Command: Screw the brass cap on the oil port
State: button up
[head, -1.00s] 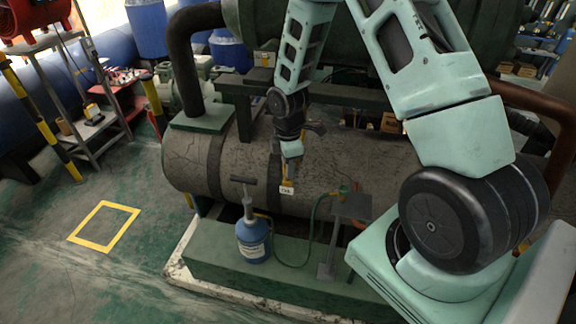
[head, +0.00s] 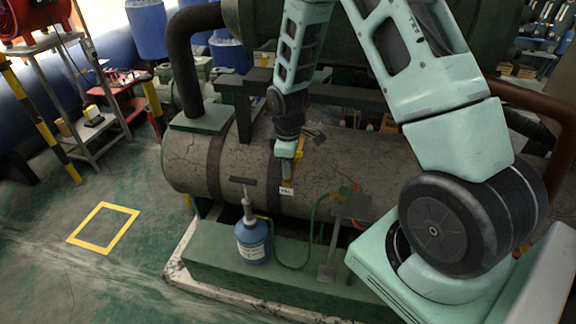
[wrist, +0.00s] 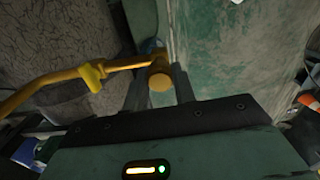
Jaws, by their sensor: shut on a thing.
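My gripper (wrist: 161,88) is shut on the brass cap (wrist: 160,82), whose round yellow face shows between the two dark fingers in the wrist view. The cap is at the end of the yellow oil port pipe (wrist: 52,80), which comes in from the left with a raised collar on it. I cannot tell whether the cap's thread is engaged. In the head view my gripper (head: 287,172) points down at the front of the grey cracked vessel (head: 340,165).
A blue hand pump (head: 252,240) with a T-handle stands on the green plinth (head: 215,262), below and left of my gripper. A green hose (head: 310,235) runs from it toward a small metal stand (head: 350,207). Clear floor lies at the left, around a yellow square (head: 104,227).

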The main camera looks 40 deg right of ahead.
jog(key=shift+f+m, duration=0.1)
jog(key=shift+m, duration=1)
jog(key=shift+s+a+m, duration=0.1)
jog(key=shift+m, duration=0.9)
jog(key=o, duration=1)
